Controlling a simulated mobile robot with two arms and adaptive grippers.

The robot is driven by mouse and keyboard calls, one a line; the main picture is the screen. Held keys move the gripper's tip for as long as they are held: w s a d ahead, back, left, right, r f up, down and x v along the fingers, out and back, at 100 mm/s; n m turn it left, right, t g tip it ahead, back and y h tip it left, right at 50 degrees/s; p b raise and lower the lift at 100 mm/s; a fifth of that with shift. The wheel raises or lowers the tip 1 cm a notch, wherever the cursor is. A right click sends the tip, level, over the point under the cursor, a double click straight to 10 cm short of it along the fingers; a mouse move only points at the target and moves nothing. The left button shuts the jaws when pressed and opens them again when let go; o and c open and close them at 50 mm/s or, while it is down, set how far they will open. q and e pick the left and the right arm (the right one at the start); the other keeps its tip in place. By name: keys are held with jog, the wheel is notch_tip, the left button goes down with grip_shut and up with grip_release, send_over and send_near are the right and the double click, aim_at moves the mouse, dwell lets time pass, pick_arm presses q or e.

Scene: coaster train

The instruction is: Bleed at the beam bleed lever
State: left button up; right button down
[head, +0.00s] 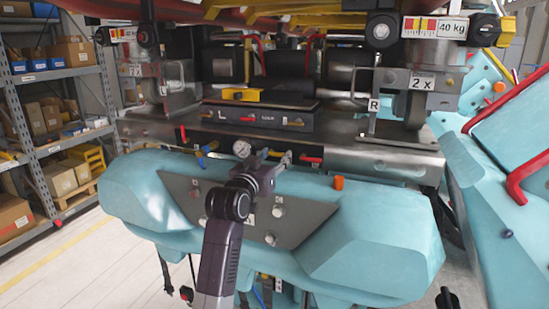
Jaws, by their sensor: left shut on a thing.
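My left gripper (270,158) reaches up from the bottom in the head view to the front of the metal beam (345,155). It is shut on a small lever beside the round pressure gauge (242,149). The gripper hides most of that lever, and I cannot read a label on it. A red-handled lever (311,160) is just right of the gripper. My right gripper is not in view.
A teal seat shell with a grey plate (308,222) lies just under the gripper. An orange knob (338,183) stands on it. A teal panel with red bars (520,180) is at the right. Shelves with boxes (72,52) stand left, with open floor before them.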

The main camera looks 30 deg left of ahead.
aim_at(272, 143)
pick_arm(q)
jog(key=n, duration=0.2)
jog(key=r+n, duration=0.1)
jog(key=n, duration=0.5)
jog(key=shift+a+r+n, duration=0.25)
jog(key=shift+r+n, duration=0.05)
jog(key=shift+n, duration=0.1)
jog(key=n, duration=0.4)
jog(key=shift+s+a+r+n, duration=0.15)
jog(key=shift+a+r+n, duration=0.1)
jog(key=shift+a+n, duration=0.1)
jog(key=shift+c, duration=0.2)
jog(key=n, duration=0.4)
jog(key=shift+s+a, duration=0.1)
jog(key=shift+a, duration=0.3)
jog(key=shift+o, duration=0.2)
jog(key=shift+r+n, duration=0.1)
jog(key=shift+n, duration=0.15)
jog(key=o, duration=1.1)
jog(key=shift+a, duration=0.1)
